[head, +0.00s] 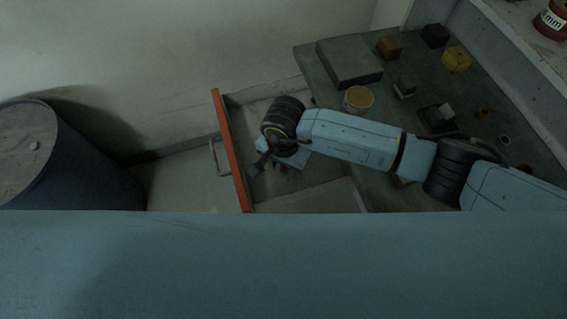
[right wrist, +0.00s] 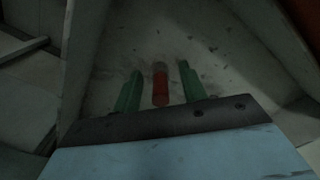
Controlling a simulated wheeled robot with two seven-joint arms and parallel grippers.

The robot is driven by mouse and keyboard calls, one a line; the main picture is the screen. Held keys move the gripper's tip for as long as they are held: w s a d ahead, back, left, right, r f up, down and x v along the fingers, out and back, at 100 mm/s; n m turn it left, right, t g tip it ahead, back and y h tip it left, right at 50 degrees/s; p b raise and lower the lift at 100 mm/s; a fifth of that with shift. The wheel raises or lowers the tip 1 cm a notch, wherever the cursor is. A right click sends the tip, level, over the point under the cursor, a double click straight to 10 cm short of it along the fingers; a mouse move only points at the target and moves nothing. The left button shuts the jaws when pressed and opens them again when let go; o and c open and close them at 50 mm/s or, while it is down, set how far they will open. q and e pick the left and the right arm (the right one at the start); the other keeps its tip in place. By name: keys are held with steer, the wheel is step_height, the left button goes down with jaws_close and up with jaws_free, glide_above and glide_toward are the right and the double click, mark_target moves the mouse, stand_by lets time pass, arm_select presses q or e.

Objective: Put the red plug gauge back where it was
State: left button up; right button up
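The red plug gauge (right wrist: 160,88) shows in the right wrist view, over the grey floor of an open drawer (head: 232,150). My right gripper (right wrist: 160,67) is open, with one green finger on each side of the gauge and a visible gap on both sides. I cannot tell whether the gauge stands or lies. In the head view my right gripper (head: 270,164) is down inside the drawer, and the wrist hides part of that area. My left gripper is not in view.
The drawer walls close in around my right gripper. The grey worktop (head: 420,72) beside it holds a grey block (head: 349,60), a round tub (head: 357,98), a yellow block (head: 456,60) and several other small blocks. A blue drum (head: 75,165) stands at the left.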

step_height(320, 180, up, 12)
steer(key=shift+r+p, duration=0.15)
steer(key=shift+p, duration=0.25)
stand_by(0.3)
